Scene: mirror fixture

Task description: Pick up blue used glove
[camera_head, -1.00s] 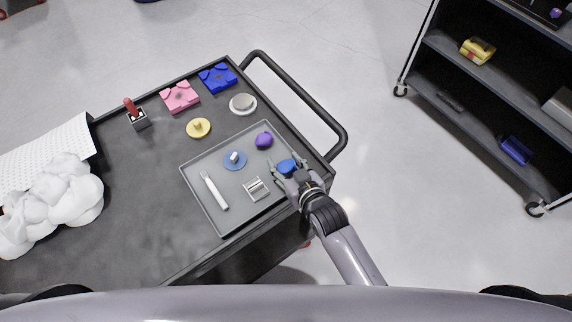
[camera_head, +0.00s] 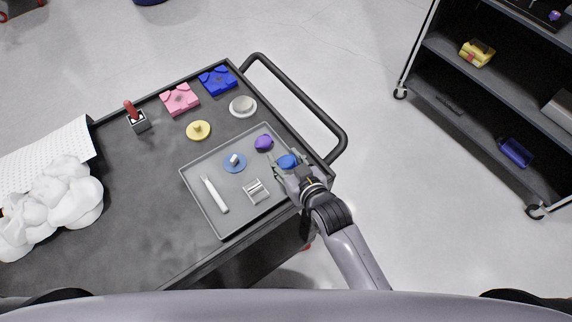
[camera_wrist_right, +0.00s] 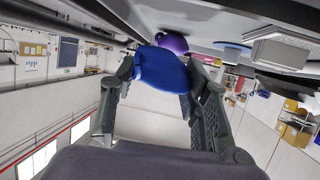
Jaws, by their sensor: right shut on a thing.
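The blue used glove (camera_head: 287,161) is a small crumpled blue bundle at the right edge of the grey tray (camera_head: 222,226). My right gripper (camera_head: 287,168) is shut on it. In the right wrist view the blue glove (camera_wrist_right: 160,70) sits between the two fingers near their tips, partly hidden by them. A purple bundle (camera_head: 264,143) lies in the tray just up and left of the glove; it also shows behind the glove in the right wrist view (camera_wrist_right: 174,42). I cannot tell whether the glove touches the tray. My left gripper is not in view.
The tray also holds a blue disc (camera_head: 235,163), a white tool (camera_head: 214,194) and a metal part (camera_head: 256,190). Pink (camera_head: 180,99) and blue (camera_head: 217,80) blocks stand at the cart's back edge. A cart handle (camera_head: 318,105) runs along the right. White bundles (camera_head: 55,190) lie left.

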